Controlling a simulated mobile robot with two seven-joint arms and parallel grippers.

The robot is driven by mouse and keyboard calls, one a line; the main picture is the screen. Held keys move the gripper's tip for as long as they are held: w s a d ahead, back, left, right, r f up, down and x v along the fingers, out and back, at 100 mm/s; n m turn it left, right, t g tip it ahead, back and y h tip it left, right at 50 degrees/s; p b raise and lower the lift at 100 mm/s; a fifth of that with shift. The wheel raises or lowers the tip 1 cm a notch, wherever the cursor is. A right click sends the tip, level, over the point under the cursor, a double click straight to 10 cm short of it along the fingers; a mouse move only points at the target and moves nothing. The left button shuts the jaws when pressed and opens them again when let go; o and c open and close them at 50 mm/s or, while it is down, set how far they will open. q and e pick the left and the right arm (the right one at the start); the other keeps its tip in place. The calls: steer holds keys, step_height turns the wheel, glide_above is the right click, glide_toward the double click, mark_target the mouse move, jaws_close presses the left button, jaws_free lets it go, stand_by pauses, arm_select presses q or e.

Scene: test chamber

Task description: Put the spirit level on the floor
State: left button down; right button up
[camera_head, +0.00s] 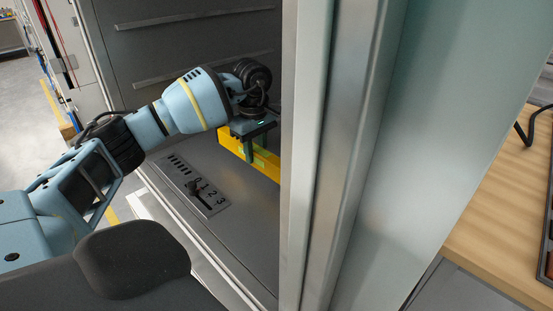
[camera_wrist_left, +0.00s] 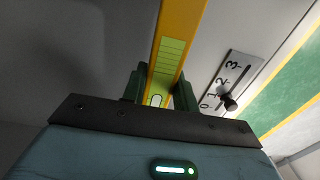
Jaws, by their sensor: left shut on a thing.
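The spirit level is a long yellow bar with a green-yellow label. In the head view the spirit level (camera_head: 262,160) lies inside the grey chamber, its right part hidden behind the metal door frame. My left gripper (camera_head: 252,150) reaches down from above, with its fingers around the bar. In the left wrist view the spirit level (camera_wrist_left: 172,60) runs between the two dark fingers of my left gripper (camera_wrist_left: 160,92), shut on it. I cannot tell whether the bar touches the chamber floor (camera_head: 225,228). My right gripper is not in view.
A lever panel (camera_head: 200,192) marked with numbers, with a black knob, is set in the grey surface in front of the level. The metal door frame (camera_head: 330,150) stands close on the right. A wooden table (camera_head: 500,215) is beyond it. Open room floor shows at far left.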

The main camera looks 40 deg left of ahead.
mark_target(256, 163)
arm_select(q)
steer(key=shift+f, duration=1.8)
steer(key=shift+f, duration=0.4)
steer(key=c, duration=1.1)
jaws_free()
steer(key=shift+r, duration=0.15)
step_height(256, 163, up, 11)
steer(key=shift+w+f, duration=0.1)
steer(key=shift+f, duration=0.05)
steer(key=shift+w+a+r, duration=0.1)
steer(key=shift+a+r, duration=0.05)
steer(key=shift+r, duration=0.55)
